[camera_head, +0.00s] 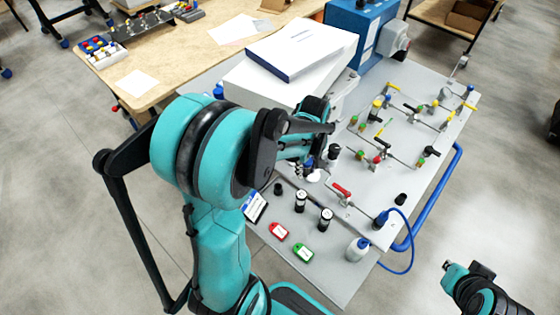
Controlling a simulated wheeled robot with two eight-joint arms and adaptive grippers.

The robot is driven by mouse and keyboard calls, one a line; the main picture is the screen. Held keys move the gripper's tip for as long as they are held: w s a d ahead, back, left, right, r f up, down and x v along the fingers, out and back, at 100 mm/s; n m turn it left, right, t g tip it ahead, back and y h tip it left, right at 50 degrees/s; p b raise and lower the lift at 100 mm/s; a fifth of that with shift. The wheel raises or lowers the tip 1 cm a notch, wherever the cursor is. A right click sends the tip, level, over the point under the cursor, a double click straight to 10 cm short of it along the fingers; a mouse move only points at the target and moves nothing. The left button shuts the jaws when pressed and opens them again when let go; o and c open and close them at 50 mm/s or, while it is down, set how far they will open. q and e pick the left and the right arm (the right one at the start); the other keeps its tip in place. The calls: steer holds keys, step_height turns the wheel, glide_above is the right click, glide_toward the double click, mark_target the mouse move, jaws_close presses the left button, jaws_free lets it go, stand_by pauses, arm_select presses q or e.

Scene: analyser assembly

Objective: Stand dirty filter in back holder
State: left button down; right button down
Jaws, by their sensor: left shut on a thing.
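My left gripper (312,160) is over the middle of the grey panel table, seen from above and partly hidden by its own arm. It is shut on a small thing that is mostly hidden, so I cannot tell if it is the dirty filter. A dark cylinder with a pale band (333,153) shows right beside the fingers; I cannot tell if they touch it. Two black cylinders with white bands, a left one (300,201) and a right one (325,220), stand upright near the front edge. I cannot make out the back holder. My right gripper (455,272) is at the lower right, off the table, its fingers unclear.
Thin pipes with coloured valves (385,130) cover the right half of the panel table (350,280). A white box (275,82) and blue machine (350,25) are behind.

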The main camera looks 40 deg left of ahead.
arm_select(q)
steer(key=s+a+n+p, duration=0.1)
steer(key=s+a+n, duration=0.5)
steer(key=n, duration=0.9)
steer(key=shift+w+a+f+b, duration=0.25)
steer(key=shift+f+b, duration=0.55)
steer(key=shift+f, duration=0.3)
steer(key=shift+w+a+f+b, duration=0.2)
steer(key=shift+f+b, duration=0.6)
steer(key=shift+f, duration=0.35)
steer(key=shift+w+a+f+b, duration=0.15)
steer(key=shift+a+f+b, duration=0.1)
steer(key=shift+f+b, duration=0.7)
steer(key=shift+f, duration=0.1)
steer(key=shift+w+d, duration=0.1)
steer(key=shift+w, duration=0.05)
steer(key=shift+f+b, duration=0.3)
steer(key=shift+f, duration=0.05)
steer(key=shift+f+b, duration=0.35)
steer(key=shift+f, duration=0.05)
steer(key=shift+f+b, duration=0.4)
